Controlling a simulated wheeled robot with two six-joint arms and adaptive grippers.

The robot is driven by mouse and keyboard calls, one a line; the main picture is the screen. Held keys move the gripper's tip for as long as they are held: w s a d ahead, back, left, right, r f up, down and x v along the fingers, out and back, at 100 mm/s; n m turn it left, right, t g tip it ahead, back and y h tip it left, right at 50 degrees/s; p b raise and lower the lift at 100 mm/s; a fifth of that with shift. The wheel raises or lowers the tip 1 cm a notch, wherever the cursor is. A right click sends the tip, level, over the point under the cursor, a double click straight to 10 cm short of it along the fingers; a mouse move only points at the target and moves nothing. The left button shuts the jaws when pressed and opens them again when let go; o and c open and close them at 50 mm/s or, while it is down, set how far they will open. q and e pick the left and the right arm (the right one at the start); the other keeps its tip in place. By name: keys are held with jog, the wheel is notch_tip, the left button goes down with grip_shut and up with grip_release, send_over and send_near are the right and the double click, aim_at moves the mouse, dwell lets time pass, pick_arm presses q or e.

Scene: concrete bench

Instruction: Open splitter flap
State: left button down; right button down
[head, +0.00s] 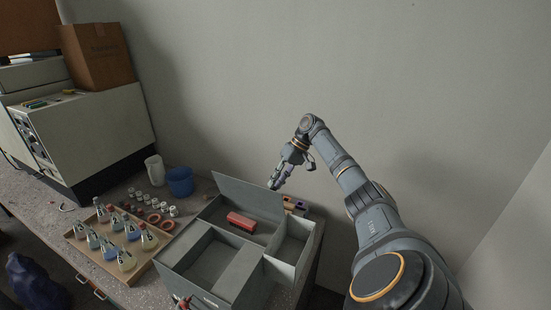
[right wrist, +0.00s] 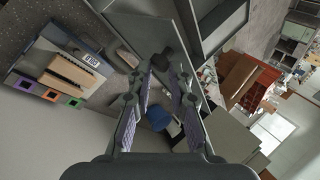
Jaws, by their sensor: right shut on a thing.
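The grey splitter box (head: 178,262) stands on the bench with several open compartments. Its flap (head: 243,195) is a thin grey panel standing raised and tilted along the back side. My right gripper (head: 274,185) is at the flap's upper right end. In the right wrist view, the right gripper's fingertips (right wrist: 164,72) close around a small dark knob (right wrist: 163,60) by the edge of the grey flap (right wrist: 138,24). A red block (head: 241,221) lies in the compartment in front of the flap. My left gripper is not in view.
A wooden tray (head: 138,268) of several flasks stands left of the box. A blue cup (head: 180,181), a white jug (head: 154,169) and small jars are behind it. A holder with coloured ends (head: 296,205) sits close behind the box. The wall is beyond.

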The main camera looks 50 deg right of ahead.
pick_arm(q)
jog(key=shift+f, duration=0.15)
pick_arm(e)
jog(key=shift+s+d+f, duration=0.1)
jog(key=shift+s+f, duration=0.05)
jog(key=shift+f, duration=0.3)
jog(key=shift+s+d+f, duration=0.1)
jog(key=shift+s+f, duration=0.05)
jog(key=shift+f, duration=0.3)
jog(key=c, duration=1.5)
grip_release()
jog(key=shift+c, duration=0.2)
jog(key=o, duration=0.4)
jog(key=shift+d+f, duration=0.25)
jog(key=shift+d, duration=0.25)
jog(key=shift+c, duration=0.2)
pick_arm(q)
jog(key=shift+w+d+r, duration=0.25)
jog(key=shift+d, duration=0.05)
pick_arm(e)
jog(key=shift+w+d+f, duration=0.1)
jog(key=shift+w+d, duration=0.1)
jog(key=shift+w, duration=0.35)
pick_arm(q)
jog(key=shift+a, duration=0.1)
pick_arm(e)
jog(key=shift+a, duration=0.1)
